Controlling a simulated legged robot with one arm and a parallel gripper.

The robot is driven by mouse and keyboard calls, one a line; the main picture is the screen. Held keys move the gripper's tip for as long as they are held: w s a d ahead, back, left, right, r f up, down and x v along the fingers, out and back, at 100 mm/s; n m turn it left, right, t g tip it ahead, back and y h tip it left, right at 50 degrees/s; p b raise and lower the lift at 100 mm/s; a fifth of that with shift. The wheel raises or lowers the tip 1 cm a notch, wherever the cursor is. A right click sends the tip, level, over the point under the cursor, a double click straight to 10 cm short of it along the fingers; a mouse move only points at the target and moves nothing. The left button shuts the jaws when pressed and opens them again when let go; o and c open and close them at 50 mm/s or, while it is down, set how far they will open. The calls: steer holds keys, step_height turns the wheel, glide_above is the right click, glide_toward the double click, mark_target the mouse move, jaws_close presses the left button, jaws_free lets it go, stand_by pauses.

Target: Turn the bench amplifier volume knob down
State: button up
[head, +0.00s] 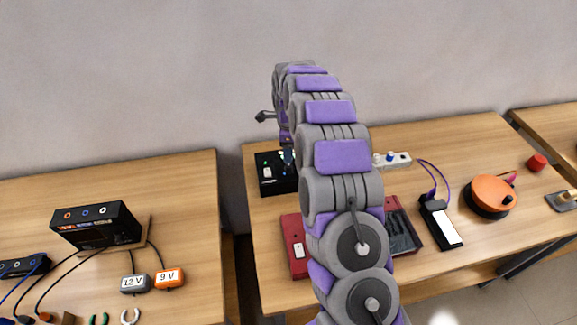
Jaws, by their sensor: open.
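A black box (270,180), which looks like the bench amplifier, sits at the back left of the middle table. A small white part shows on its face. Its right side is hidden by my arm, and I cannot make out its volume knob clearly. My gripper (287,157) hangs down at the end of my arched arm, in front of or over the right part of this box. It is small and partly hidden behind my arm links. It is open, and nothing shows held in it. I cannot tell whether it touches the box.
A red case (296,250), white power strip (392,160), black adapter (440,222) and orange reel (492,194) share the middle table (465,142). The left table has another black box (95,226) with coloured knobs or sockets, and cables. A gap separates these tables.

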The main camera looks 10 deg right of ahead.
mark_target(289, 165)
step_height(289, 165, down, 7)
steer(key=shift+f+b, duration=0.15)
steer(key=shift+b, duration=0.5)
jaws_close()
